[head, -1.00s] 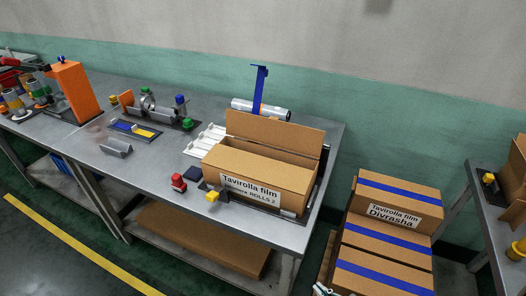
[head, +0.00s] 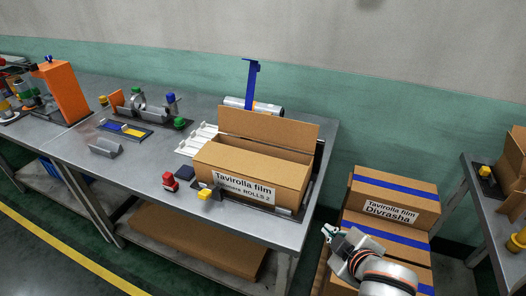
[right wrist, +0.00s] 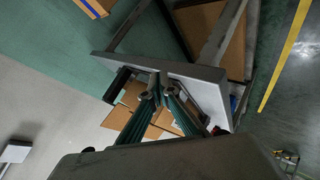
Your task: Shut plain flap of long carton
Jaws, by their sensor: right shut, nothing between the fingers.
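The long carton (head: 250,185) stands on the metal table with its "Tavirolla film" label facing me. Its plain flap (head: 268,130) stands up along the back edge, open. A brown panel covers much of the top in front of it. My right gripper (head: 329,232) is shut and empty, off the table's right end and to the right of the carton, apart from it. In the right wrist view the closed fingers (right wrist: 156,88) overlap brown cardboard (right wrist: 140,118) beyond them, partly hidden. My left gripper is out of view.
A blue upright post (head: 251,82) and a silver roll (head: 262,106) stand behind the carton. Strapped "Divrasha" cartons (head: 397,193) are stacked right of the table, beneath my right arm.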

